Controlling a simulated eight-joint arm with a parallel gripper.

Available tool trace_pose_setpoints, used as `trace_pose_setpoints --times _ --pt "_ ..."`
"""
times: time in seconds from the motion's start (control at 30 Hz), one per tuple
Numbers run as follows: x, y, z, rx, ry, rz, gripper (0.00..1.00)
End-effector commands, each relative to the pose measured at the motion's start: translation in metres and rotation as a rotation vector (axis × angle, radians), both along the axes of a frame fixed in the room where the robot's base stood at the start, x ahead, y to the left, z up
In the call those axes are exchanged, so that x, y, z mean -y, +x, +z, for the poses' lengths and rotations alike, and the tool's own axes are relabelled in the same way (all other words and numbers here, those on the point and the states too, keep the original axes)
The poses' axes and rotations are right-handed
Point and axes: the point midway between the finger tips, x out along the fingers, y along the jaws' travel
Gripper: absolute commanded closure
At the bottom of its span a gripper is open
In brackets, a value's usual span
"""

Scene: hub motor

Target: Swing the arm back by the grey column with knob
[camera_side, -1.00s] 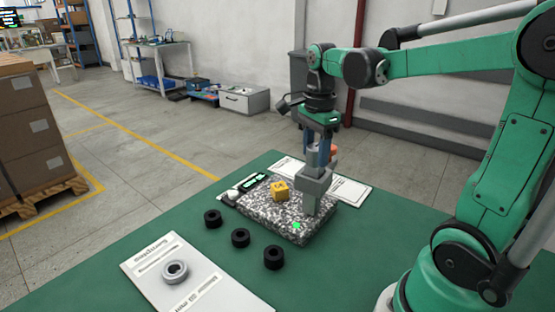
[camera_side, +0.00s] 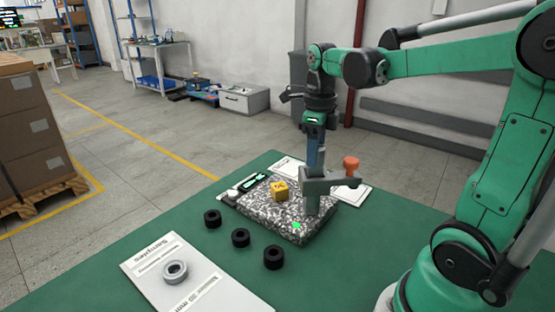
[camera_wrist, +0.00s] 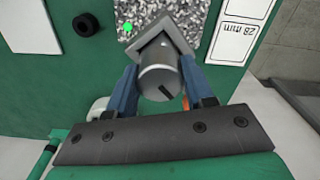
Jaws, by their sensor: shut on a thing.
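The grey column (camera_side: 312,203) stands upright on the speckled stone plate (camera_side: 262,214). A grey arm (camera_side: 338,183) sticks out from it to the right, with an orange knob (camera_side: 351,165) standing near its end. My gripper (camera_side: 315,168) points down over the column. In the wrist view its two blue fingers (camera_wrist: 160,82) are shut on a grey cylinder (camera_wrist: 159,78) with a slotted top. A sliver of orange (camera_wrist: 185,103) shows beside the right finger. The fingers partly hide the cylinder, and how it joins the arm is hard to see.
A yellow cube (camera_side: 280,190) sits on the plate left of the column, and a green spot (camera_side: 296,226) marks its front. Several black rings (camera_side: 240,237) lie in front. A grey ring (camera_side: 175,271) lies on a white card (camera_side: 150,258). The green table at front right is clear.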

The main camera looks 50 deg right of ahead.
Motion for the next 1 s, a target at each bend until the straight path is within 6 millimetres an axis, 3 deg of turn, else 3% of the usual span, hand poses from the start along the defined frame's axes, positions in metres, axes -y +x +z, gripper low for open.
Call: trace_pose_setpoints --times 0.4,0.97,1.0 --pt "0.0004 -0.0001 0.0004 -0.001 -0.001 -0.197 1.0" --pt "0.0004 -0.0001 0.0003 -0.001 -0.001 -0.229 1.0" --pt "0.0004 -0.0001 0.0003 -0.001 -0.001 -0.229 0.48"
